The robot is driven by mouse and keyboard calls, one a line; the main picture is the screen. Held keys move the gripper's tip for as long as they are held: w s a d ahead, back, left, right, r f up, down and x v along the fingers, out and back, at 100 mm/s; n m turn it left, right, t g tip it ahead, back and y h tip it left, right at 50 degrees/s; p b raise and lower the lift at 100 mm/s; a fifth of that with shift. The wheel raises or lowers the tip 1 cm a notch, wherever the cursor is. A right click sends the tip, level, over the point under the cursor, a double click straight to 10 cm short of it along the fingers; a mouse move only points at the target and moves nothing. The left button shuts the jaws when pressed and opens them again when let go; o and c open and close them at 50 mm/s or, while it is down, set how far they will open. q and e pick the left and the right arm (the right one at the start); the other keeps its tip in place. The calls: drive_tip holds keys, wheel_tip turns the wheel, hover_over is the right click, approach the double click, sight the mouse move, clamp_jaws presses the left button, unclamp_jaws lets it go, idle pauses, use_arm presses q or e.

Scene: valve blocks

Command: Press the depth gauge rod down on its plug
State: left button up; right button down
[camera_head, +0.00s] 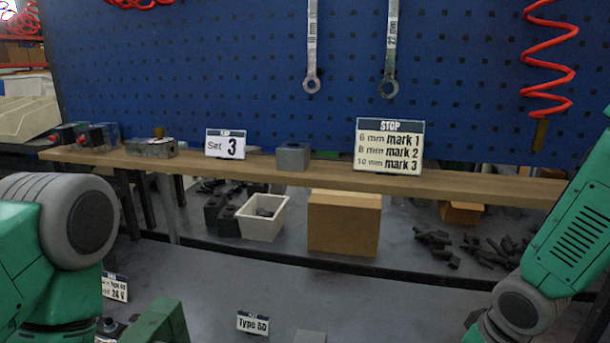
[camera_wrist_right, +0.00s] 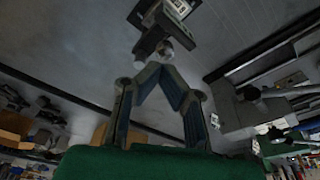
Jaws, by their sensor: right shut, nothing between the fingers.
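My right gripper (camera_wrist_right: 167,64) shows in the right wrist view, its two fingers leaning together and shut with nothing between them. Just beyond the fingertips is a pale round piece (camera_wrist_right: 165,46) on or against a dark grey block (camera_wrist_right: 150,42). I cannot tell whether the tips touch it, or whether it is the plug or the rod. A white label (camera_wrist_right: 180,8) stands by this block. In the head view my right arm comes down at the right and its gripper is out of frame. My left gripper is not in view.
A wooden shelf (camera_head: 465,186) holds a grey block (camera_head: 293,157), a metal valve block (camera_head: 150,148), a "Set 3" card (camera_head: 225,144) and a STOP card (camera_head: 389,147). Below are a white bin (camera_head: 262,222) and a cardboard box (camera_head: 343,225). A "Type 50" card (camera_head: 252,323) stands on the grey bench (camera_head: 330,285).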

drive_tip(key=shift+a+f, duration=0.2)
drive_tip(key=shift+f, duration=0.1)
drive_tip(key=shift+a+f+b, duration=0.15)
drive_tip(key=shift+f+b, duration=0.15)
drive_tip(key=shift+b, duration=0.05)
drive_tip(key=shift+d+f, duration=0.35)
drive_tip(key=shift+d, duration=0.4)
drive_tip(key=shift+a, duration=0.65)
drive_tip(key=shift+a+f+b, duration=0.1)
drive_tip(key=shift+a+b, duration=0.25)
drive_tip(key=shift+a, duration=0.1)
drive_tip(key=shift+d+f, duration=0.25)
drive_tip(key=shift+d, duration=0.2)
drive_tip(key=shift+d+f, duration=0.3)
drive_tip(key=shift+d, duration=0.25)
drive_tip(key=shift+a+f+b, duration=0.15)
drive_tip(key=shift+a+b, duration=0.25)
drive_tip(key=shift+a, duration=0.45)
drive_tip(key=shift+d+f, duration=0.1)
drive_tip(key=shift+d, duration=0.05)
drive_tip(key=shift+s+d, duration=0.1)
drive_tip(key=shift+d, duration=0.25)
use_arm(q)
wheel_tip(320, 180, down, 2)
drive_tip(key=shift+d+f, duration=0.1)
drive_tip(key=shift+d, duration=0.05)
